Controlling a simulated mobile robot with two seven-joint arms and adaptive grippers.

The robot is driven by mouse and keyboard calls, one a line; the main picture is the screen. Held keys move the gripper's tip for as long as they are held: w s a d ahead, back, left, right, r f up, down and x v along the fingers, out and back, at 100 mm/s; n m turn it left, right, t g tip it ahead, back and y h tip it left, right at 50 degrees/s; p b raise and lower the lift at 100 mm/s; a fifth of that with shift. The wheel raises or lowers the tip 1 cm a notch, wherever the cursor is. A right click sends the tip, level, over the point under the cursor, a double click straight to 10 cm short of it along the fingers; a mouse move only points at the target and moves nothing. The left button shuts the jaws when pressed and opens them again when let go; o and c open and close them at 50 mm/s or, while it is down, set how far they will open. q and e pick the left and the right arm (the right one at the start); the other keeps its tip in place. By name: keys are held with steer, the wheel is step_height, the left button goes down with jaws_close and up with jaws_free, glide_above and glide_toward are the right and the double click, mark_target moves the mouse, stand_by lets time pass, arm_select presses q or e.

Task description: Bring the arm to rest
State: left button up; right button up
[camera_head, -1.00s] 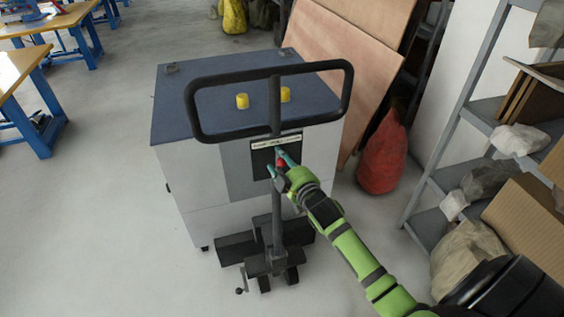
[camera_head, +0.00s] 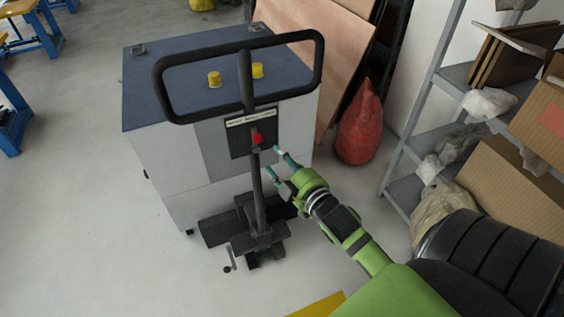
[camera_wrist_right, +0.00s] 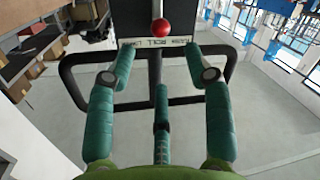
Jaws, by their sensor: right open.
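My right gripper (camera_head: 281,164) is open and empty. It is on the end of my green right arm, to the right of a black cart handle post and in front of a grey cabinet (camera_head: 165,160) with a blue top. A red knob (camera_head: 257,138) sits on the cabinet's dark panel (camera_head: 240,143), up and to the left of the fingertips and apart from them. In the right wrist view, the teal fingers (camera_wrist_right: 160,75) are spread wide, with the red knob (camera_wrist_right: 160,28) above and between them. My left gripper is not in view.
A black looped handle (camera_head: 160,95) rises in front of the cabinet, above a black wheeled base (camera_head: 245,230). Yellow knobs (camera_head: 215,79) stand on the blue top. A red sack (camera_head: 359,125) and a shelf with boxes (camera_head: 515,175) are at the right.

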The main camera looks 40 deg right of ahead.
stand_by(0.5)
steer(key=s+a+f+m+g, duration=0.1)
steer(key=s+f+g, duration=0.25)
steer(key=f, duration=0.75)
steer(key=s+a+f+m+g, duration=0.15)
steer(key=s+f, duration=0.25)
steer(key=f, duration=0.8)
steer(key=s+a+f+g, duration=0.1)
steer(key=s+f+g, duration=0.25)
steer(key=f, duration=0.75)
steer(key=s+a+f+g, duration=0.1)
steer(key=s+f+g, duration=0.1)
steer(key=s+f, duration=0.3)
steer(key=s+a+f+g, duration=0.2)
steer(key=s+f, duration=0.3)
steer(key=s, duration=0.8)
steer(key=s+a+f+g+y, duration=0.1)
steer(key=s+a+f+g, duration=0.1)
steer(key=s+f, duration=0.4)
steer(key=s+m+g, duration=0.1)
steer(key=s, duration=0.2)
steer(key=shift+s+a, duration=0.15)
steer(key=shift+s, duration=0.25)
steer(key=shift+a, duration=0.1)
